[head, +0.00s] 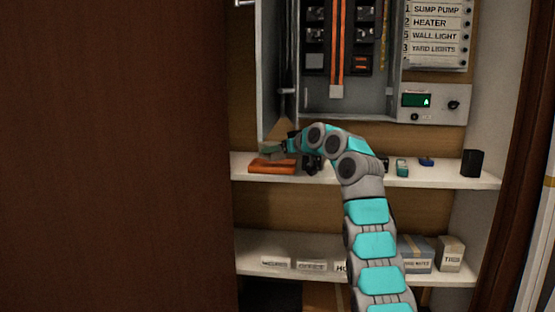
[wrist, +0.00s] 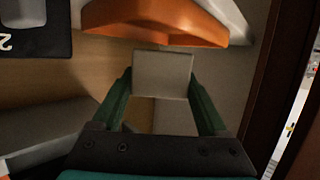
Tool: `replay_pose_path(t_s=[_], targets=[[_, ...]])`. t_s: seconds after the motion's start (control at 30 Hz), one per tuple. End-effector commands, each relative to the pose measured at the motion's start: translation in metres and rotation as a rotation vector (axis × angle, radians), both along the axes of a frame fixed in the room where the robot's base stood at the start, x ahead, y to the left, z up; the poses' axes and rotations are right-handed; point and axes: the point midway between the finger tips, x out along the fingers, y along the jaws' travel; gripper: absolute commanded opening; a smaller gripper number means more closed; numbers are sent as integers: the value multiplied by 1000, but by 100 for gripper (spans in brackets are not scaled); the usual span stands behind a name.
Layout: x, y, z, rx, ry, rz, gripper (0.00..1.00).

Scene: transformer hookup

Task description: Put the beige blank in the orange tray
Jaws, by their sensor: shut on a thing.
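The beige blank (wrist: 162,74) is a flat, pale, squarish piece between the green fingers of my gripper (wrist: 161,86) in the wrist view. The fingers are shut on its two sides. The orange tray (wrist: 165,24) shows at the top of the wrist view, beyond the blank, with a visible gap between them in the picture. In the head view the orange tray (head: 272,167) lies at the left end of the upper shelf. My gripper (head: 272,152) is just above it there. The blank is not clearly made out in the head view.
The upper shelf (head: 440,178) also holds a teal item (head: 402,168), a blue item (head: 427,161) and a black block (head: 472,163) to the right. The open grey panel box (head: 345,108) hangs above. A brown door or wall (head: 115,160) borders the left.

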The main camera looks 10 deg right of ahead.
Motion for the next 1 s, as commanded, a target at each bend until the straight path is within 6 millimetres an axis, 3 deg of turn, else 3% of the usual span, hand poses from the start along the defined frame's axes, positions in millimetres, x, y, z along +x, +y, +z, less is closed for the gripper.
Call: replay_pose_path(t_s=[0.3, 0.73, 0.77, 0.93, 1.0], targets=[[0, -1, -29, 3, 0, -1, 5], [0, -1, -35, 3, 0, -1, 5], [0, -1, -34, 3, 0, -1, 80], [0, -1, -33, 3, 0, -1, 99], [0, -1, -33, 3, 0, -1, 100]])
